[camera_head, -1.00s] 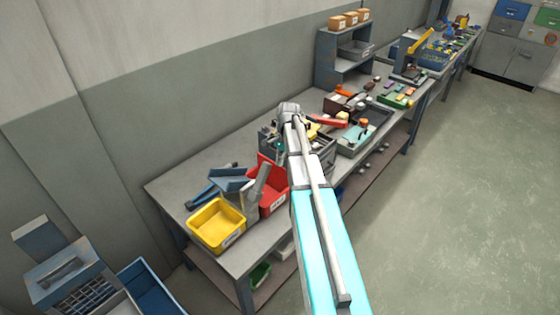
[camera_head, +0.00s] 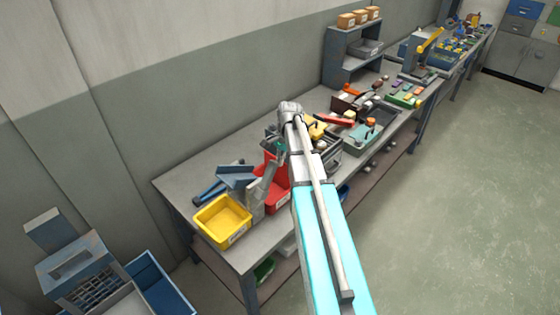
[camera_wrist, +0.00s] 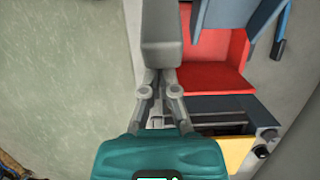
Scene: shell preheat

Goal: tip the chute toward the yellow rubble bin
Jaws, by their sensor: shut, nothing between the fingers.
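The blue chute (camera_head: 236,176) stands on the bench behind the yellow rubble bin (camera_head: 222,221). Which way it tilts is hard to tell. A red bin (camera_head: 277,196) sits right of the yellow one and fills the upper right of the wrist view (camera_wrist: 215,74). Part of a blue piece, seemingly the chute, shows at the top of the wrist view (camera_wrist: 212,12). My gripper (camera_wrist: 160,80) is shut and empty. A grey block (camera_wrist: 161,35) is straight in front of its fingers; I cannot tell if they touch. In the head view my arm partly hides the gripper.
A dark blue handle-like bar (camera_head: 208,192) lies left of the chute. The bench's right part holds a grey-green tray (camera_head: 363,135), a shelf with boxes (camera_head: 352,60) and several small items. The floor (camera_head: 450,220) at right is clear.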

